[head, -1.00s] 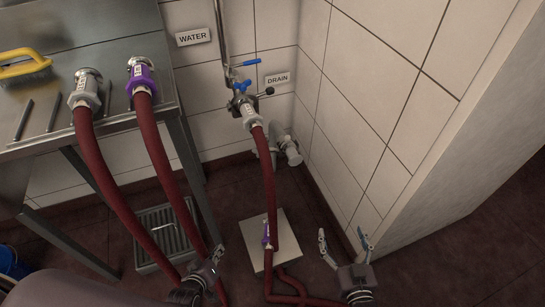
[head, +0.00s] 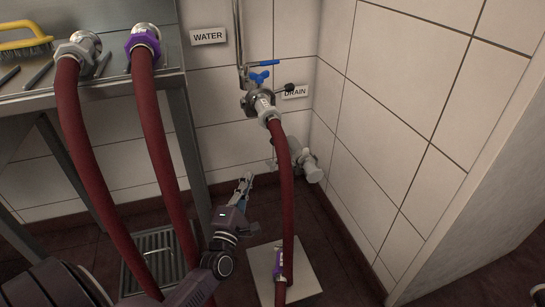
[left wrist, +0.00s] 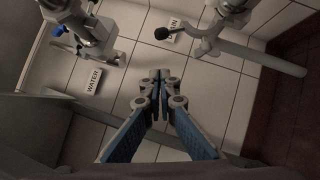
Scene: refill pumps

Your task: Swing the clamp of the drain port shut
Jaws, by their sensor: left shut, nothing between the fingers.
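The drain port (head: 308,163) is a pale grey pipe end low on the wall, partly behind a red hose. In the left wrist view the pale drain fitting (left wrist: 234,8) is at the top right, cut off by the edge. A thin clamp arm with a black knob (left wrist: 162,33) sticks out from its side, in front of the drain sign. My left gripper (head: 247,180) is left of the drain port, apart from it. Its fingers are shut and empty, and they also show in the left wrist view (left wrist: 157,77). My right gripper is out of view.
The water valve (head: 258,79) with blue handles stands above, with a red hose (head: 284,185) hanging from it past the drain port. Two more red hoses hang from the steel table (head: 183,83). A pale floor plate (head: 304,270) lies below. The right wall is bare.

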